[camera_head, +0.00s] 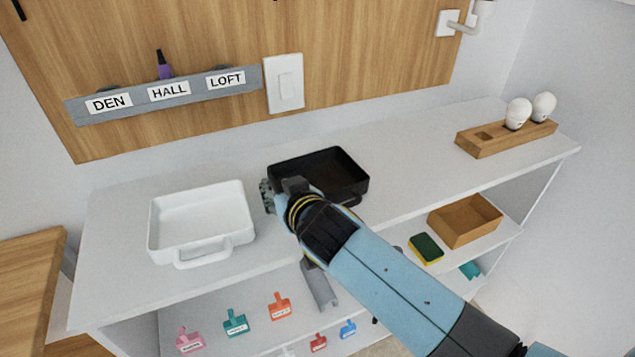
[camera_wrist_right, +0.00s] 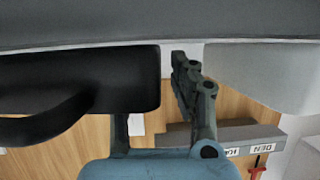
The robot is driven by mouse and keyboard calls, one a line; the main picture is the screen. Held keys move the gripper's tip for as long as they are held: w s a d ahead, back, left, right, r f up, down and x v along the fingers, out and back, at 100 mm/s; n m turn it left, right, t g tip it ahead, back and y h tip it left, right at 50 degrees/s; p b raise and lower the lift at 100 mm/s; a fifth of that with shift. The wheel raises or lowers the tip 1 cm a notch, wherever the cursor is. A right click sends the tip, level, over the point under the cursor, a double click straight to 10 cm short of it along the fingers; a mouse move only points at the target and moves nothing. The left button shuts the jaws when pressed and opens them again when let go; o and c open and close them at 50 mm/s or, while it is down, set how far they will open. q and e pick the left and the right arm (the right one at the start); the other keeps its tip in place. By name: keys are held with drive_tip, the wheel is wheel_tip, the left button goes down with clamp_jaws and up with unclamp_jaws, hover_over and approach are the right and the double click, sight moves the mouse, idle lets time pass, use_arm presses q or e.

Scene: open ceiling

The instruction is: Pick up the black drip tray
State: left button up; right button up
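The black drip tray (camera_head: 335,165) lies on the white shelf top, a shallow rectangular pan with a handle at its front, partly covered by my right arm. My right gripper (camera_head: 276,193) is at the tray's left end, near its front corner. In the right wrist view, the tray (camera_wrist_right: 80,75) fills the left side. One finger of my right gripper (camera_wrist_right: 160,105) stands just outside the tray with a narrow gap; the other is mostly hidden by the tray. The fingers look apart. My left gripper is not in view.
A white tray (camera_head: 200,215) stands close on the left. A wooden holder (camera_head: 490,139) with white shakers is at the far right. Below are a brown box (camera_head: 465,219), a sponge (camera_head: 426,249) and several coloured tags. A wooden wall panel with a labelled rail (camera_head: 165,92) is behind.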

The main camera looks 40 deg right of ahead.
drive_tip(key=shift+w, duration=0.15)
clamp_jaws()
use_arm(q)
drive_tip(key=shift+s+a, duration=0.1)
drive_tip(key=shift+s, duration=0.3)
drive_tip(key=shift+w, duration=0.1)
